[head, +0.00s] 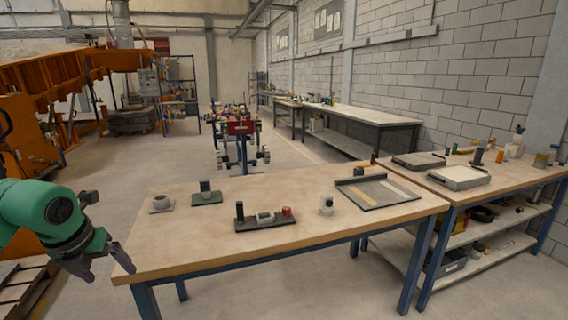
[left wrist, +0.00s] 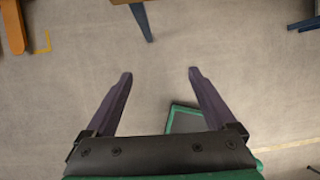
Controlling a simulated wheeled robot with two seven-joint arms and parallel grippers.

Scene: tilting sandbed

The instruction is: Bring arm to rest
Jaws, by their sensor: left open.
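My left arm (head: 45,212) is green and comes in from the left in the head view. Its gripper (head: 110,268) hangs beside the left end of the wooden workbench (head: 300,235), close to the front left corner. The gripper holds nothing. My right gripper shows in neither view.
A second bench (head: 500,185) stands at right. Grey floor (left wrist: 230,50) lies below the gripper.

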